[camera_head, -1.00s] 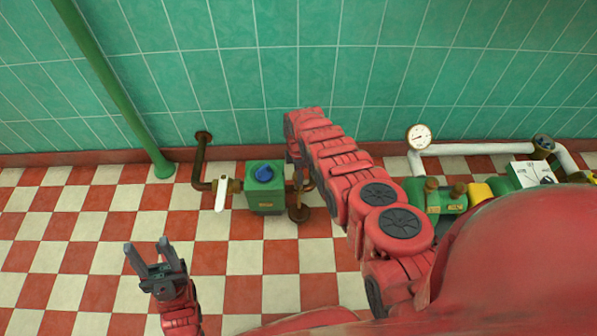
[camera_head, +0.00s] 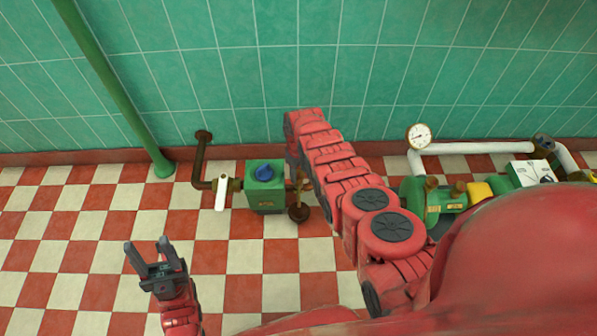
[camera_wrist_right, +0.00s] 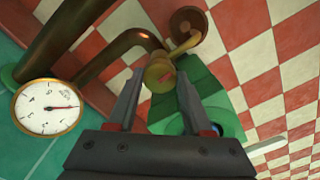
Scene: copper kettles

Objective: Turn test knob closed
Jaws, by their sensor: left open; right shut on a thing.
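In the right wrist view, a round brass knob (camera_wrist_right: 160,75) with a small red mark sits between the two fingertips of my right gripper (camera_wrist_right: 159,82), which is shut on it. It is beside a green box (camera_wrist_right: 185,95) on brown pipework. In the head view, my right arm hides the right gripper. The green box (camera_head: 265,200) there has a blue knob (camera_head: 264,173) on top and a white lever (camera_head: 221,195) at its left. My left gripper (camera_head: 152,248) is open and empty over the tiled floor, well apart from the box.
A round pressure gauge (camera_wrist_right: 48,107) is close left of my right gripper. Brown pipes (camera_wrist_right: 120,48) run past the fingers. Another gauge (camera_head: 418,136), a white pipe (camera_head: 480,148) and a green pump unit (camera_head: 440,205) stand at the right. A green pole (camera_head: 115,90) stands left.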

